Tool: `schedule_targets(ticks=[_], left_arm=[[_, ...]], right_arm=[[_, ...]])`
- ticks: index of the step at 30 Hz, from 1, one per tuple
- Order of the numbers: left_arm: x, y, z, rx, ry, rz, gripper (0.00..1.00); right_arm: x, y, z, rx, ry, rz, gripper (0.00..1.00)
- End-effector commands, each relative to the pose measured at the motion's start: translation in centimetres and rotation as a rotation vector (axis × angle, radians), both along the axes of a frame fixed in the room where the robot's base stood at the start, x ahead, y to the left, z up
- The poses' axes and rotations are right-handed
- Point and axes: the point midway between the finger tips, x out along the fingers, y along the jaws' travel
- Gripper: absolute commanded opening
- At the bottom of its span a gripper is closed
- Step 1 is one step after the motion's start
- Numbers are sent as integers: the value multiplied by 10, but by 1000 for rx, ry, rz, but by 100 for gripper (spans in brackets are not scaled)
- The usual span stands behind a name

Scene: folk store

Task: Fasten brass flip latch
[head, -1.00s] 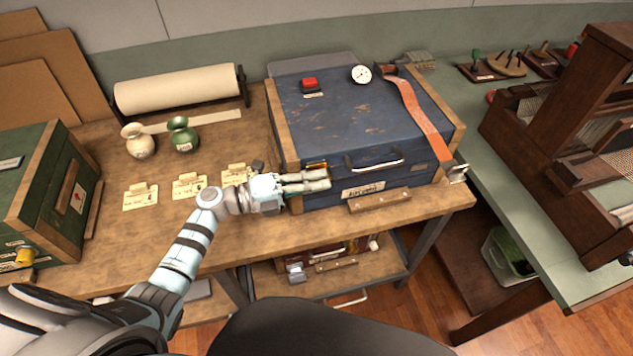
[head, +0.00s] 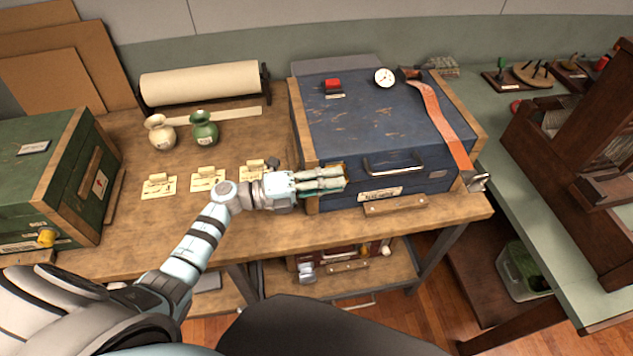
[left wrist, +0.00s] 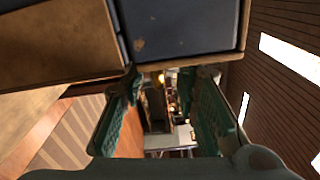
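A worn blue chest (head: 375,115) with wooden edge strips stands closed on the workbench. Its front has a metal handle (head: 392,165) and a paper label (head: 380,194). A small brass piece (head: 342,167), apparently the flip latch, shows at the front left, mostly hidden behind my left gripper (head: 335,183). The gripper lies across the chest's left front, pointing right. In the left wrist view its two green fingers (left wrist: 160,85) are apart, with the chest's blue panel (left wrist: 185,25) above them. I cannot tell whether they touch the latch. My right gripper is out of view.
An orange strap (head: 440,120) hangs over the chest's right side. Paper tags (head: 208,180) and two small vases (head: 204,128) stand left of the chest. A green chest (head: 50,170) is at far left. A wooden loom (head: 580,150) stands on the right table.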

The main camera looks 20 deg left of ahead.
Motion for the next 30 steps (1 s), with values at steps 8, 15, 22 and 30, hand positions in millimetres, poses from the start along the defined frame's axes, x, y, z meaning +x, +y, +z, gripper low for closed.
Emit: schedule_targets(ticks=[8, 15, 22, 30], left_arm=[[-38, 59, -2, 6, 4, 0, 28], [-59, 95, -1, 1, 0, 1, 28], [-61, 97, 0, 0, 0, 1, 28], [-61, 96, -1, 0, 0, 1, 28]], right_arm=[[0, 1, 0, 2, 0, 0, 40], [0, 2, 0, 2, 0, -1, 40], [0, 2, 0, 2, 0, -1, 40], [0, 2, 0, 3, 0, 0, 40]])
